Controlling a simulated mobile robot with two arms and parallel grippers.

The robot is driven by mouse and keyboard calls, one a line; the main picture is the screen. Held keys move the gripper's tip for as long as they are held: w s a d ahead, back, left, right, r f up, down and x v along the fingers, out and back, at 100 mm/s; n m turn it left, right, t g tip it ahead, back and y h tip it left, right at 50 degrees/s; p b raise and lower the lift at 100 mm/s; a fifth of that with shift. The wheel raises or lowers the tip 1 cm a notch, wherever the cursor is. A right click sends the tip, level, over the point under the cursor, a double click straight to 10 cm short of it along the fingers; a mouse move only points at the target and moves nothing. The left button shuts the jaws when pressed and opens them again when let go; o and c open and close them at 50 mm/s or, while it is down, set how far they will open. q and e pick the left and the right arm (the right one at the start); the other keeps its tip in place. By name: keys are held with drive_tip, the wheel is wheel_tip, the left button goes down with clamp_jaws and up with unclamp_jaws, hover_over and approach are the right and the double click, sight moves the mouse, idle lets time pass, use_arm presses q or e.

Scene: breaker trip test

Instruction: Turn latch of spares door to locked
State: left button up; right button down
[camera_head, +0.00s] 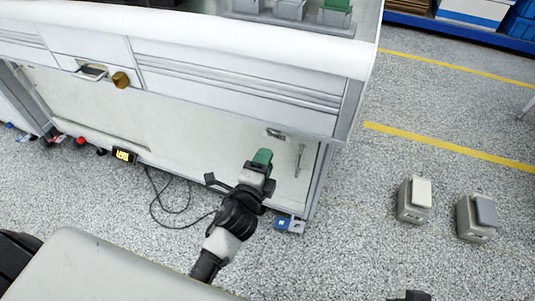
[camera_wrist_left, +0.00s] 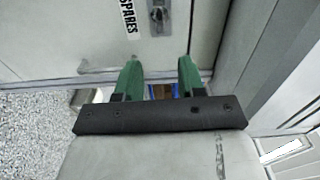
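The spares door (camera_head: 130,105) is the pale lower cabinet panel, and it looks closed. In the left wrist view its SPARES label (camera_wrist_left: 128,17) stands beside the latch (camera_wrist_left: 158,15), a grey plate with a dark knob, at the top edge. In the head view a small fitting (camera_head: 276,134) shows just above the fingers; I cannot tell whether it is label or latch. My left gripper (camera_head: 262,156) has green fingers in front of the door's right part. In the left wrist view its fingers (camera_wrist_left: 159,62) are apart and empty, short of the latch.
A door handle (camera_head: 299,160) is right of my left gripper. Drawers and a brass padlock-like piece (camera_head: 121,80) are above the door. A black cable (camera_head: 165,205) lies on the floor. Two grey pedal boxes (camera_head: 415,199) stand on clear floor at the right.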

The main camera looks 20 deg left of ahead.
idle(0.4)
